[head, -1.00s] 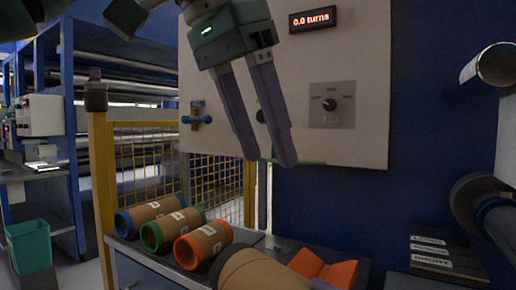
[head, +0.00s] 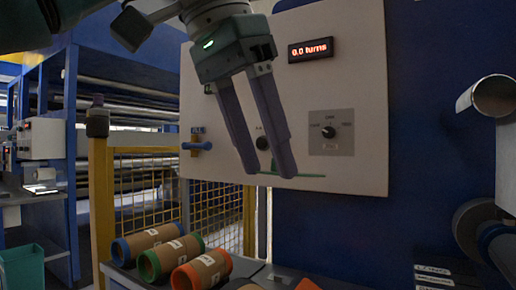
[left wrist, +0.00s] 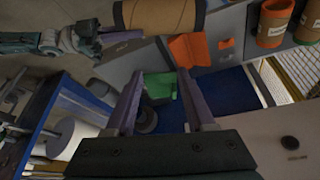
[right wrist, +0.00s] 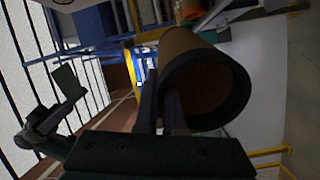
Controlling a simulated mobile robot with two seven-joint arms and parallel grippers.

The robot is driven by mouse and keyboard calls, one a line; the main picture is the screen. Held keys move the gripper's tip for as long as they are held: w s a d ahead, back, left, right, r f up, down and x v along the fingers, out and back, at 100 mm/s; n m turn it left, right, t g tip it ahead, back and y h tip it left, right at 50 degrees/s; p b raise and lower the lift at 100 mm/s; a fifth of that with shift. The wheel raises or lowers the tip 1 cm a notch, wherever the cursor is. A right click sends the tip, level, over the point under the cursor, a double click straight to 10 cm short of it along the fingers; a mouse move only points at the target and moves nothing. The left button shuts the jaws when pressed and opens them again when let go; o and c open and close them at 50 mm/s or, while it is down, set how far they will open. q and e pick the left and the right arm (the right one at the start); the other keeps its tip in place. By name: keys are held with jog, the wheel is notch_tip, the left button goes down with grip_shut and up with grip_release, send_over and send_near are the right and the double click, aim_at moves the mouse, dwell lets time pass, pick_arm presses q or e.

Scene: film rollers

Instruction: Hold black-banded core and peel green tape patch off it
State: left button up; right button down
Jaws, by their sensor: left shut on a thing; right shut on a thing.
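My left gripper (head: 268,174) hangs in front of the pale control panel, its fingers shut on the green tape patch (head: 300,176). The patch sticks out as a thin strip at the fingertips; the left wrist view shows its green face (left wrist: 160,86). My right gripper (right wrist: 160,92) is shut on the wall of the brown black-banded core (right wrist: 195,50). The core's black end band (right wrist: 234,98) and open bore face the right wrist camera. In the left wrist view the core (left wrist: 158,14) lies at the top, apart from the patch.
Blue-, green- and orange-ended cores (head: 150,242) (head: 168,260) (head: 203,270) lie on the bench at the bottom. An orange V-shaped rest (left wrist: 190,48) shows in the left wrist view. A teal bin (head: 22,268) stands far left. Yellow mesh fencing (head: 145,195) stands behind.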

jog(key=s+d+r+p, duration=0.1)
jog(key=s, duration=0.4)
jog(key=s+d+r+p, duration=0.2)
jog(key=s, duration=0.4)
jog(key=shift+s+d+p, duration=0.15)
jog(key=shift+d+p, duration=0.15)
dwell(0.5)
